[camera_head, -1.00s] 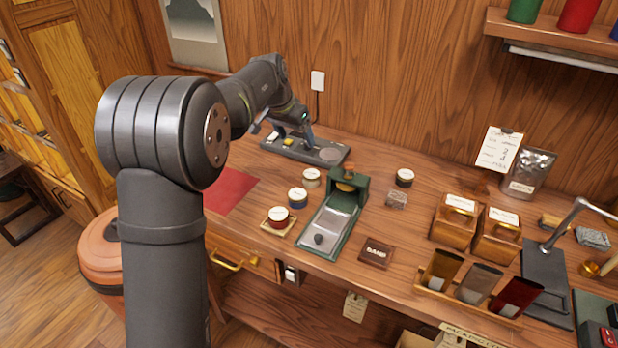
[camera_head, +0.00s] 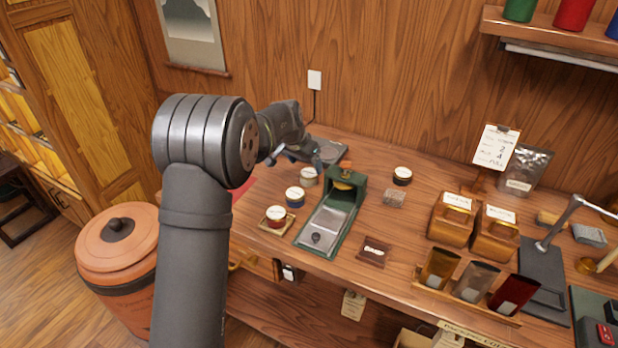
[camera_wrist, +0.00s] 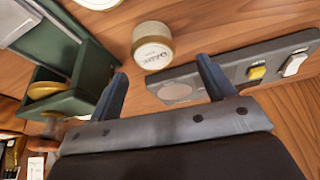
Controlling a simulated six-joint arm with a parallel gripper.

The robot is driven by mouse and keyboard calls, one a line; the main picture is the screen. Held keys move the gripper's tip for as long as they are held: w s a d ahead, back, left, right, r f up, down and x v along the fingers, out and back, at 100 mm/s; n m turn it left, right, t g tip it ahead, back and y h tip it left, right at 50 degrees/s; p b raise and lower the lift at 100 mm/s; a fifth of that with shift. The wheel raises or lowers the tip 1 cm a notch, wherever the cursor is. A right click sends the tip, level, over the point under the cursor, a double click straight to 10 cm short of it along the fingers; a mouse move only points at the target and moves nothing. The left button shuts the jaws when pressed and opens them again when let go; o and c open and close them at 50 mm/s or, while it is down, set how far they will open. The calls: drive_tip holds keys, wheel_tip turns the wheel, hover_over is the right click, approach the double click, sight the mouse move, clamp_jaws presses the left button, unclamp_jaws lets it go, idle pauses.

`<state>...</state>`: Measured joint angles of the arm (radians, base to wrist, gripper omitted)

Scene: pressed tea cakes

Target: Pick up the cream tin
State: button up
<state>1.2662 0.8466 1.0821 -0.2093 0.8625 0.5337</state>
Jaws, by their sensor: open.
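The cream tin (camera_head: 307,178) stands upright on the wooden bench, left of the green press (camera_head: 334,215) and behind a blue tin (camera_head: 295,196). My gripper (camera_head: 305,161) is just behind it in the head view, partly hidden by my arm. The jaws are spread and empty. I see no contact with the tin.
The press (camera_wrist: 75,90) is close by one finger in the wrist view. A grey switch plate (camera_wrist: 215,75) lies close to the other. A red tin (camera_head: 276,214) sits on a small tray in front; a black tin (camera_head: 402,176) stands right of the press.

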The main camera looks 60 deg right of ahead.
sight(309, 172)
drive_tip(key=x, duration=0.5)
drive_tip(key=shift+s+a, duration=0.25)
drive_tip(key=shift+a, duration=0.05)
drive_tip(key=c, duration=1.1)
drive_tip(key=shift+o, duration=0.2)
